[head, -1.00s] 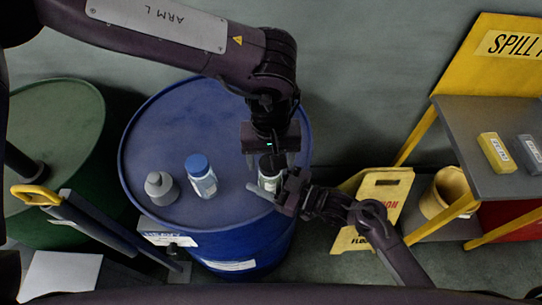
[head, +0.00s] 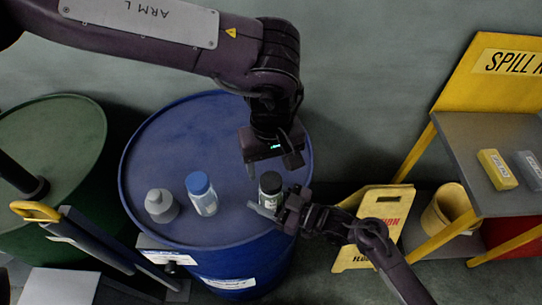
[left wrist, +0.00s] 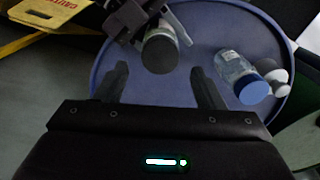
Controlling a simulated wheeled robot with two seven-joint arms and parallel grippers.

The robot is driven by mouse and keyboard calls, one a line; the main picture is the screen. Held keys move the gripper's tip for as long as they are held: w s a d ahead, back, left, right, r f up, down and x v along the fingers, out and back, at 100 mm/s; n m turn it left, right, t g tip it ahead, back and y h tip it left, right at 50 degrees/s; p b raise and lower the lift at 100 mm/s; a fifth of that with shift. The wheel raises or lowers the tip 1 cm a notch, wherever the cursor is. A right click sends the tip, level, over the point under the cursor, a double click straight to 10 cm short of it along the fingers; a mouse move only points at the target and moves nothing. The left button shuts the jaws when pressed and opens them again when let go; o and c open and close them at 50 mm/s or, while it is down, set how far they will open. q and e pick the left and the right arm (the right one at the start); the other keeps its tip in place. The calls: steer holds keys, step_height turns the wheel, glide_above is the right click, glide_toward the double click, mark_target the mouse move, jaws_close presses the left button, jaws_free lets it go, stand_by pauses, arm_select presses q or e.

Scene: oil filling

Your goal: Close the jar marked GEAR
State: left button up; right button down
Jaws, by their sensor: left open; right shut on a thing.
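A small clear jar with a black lid (head: 270,184) stands over the right part of the blue drum top; its lid (left wrist: 160,54) also shows in the left wrist view. Its label is too small to read. The lid sits on the jar's mouth; whether it is tight I cannot tell. My right gripper (head: 276,205) is shut on the jar's body from the right. My left gripper (head: 272,165) is open and empty above and just behind the lid, pointing down. In the left wrist view, its fingers (left wrist: 160,88) are spread wide, apart from the lid.
A green drum (head: 75,125) is at far left. A yellow floor sign (head: 378,220) and a spill station (head: 475,145) stand to the right.

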arm_select(q)
steer(key=n, duration=0.6)
steer(key=shift+r+n, duration=0.25)
steer(key=shift+n, duration=0.05)
steer(key=n, duration=0.4)
steer(key=shift+r, duration=0.1)
steer(key=n, duration=0.4)
steer(key=shift+d+r+n, duration=0.1)
steer(key=shift+r+n, duration=0.1)
steer(key=shift+n, duration=0.2)
steer(key=n, duration=0.6)
steer(key=shift+r+n, duration=0.2)
steer(key=shift+n, duration=0.1)
steer(key=n, duration=0.4)
steer(key=shift+r, duration=0.2)
steer(key=n, duration=0.4)
steer(key=shift+r+n, duration=0.1)
steer(key=shift+n, duration=0.2)
steer(key=n, duration=0.6)
steer(key=shift+r, duration=0.25)
steer(key=n, duration=0.5)
steer(key=shift+r, duration=0.2)
steer(key=shift+f, duration=0.1)
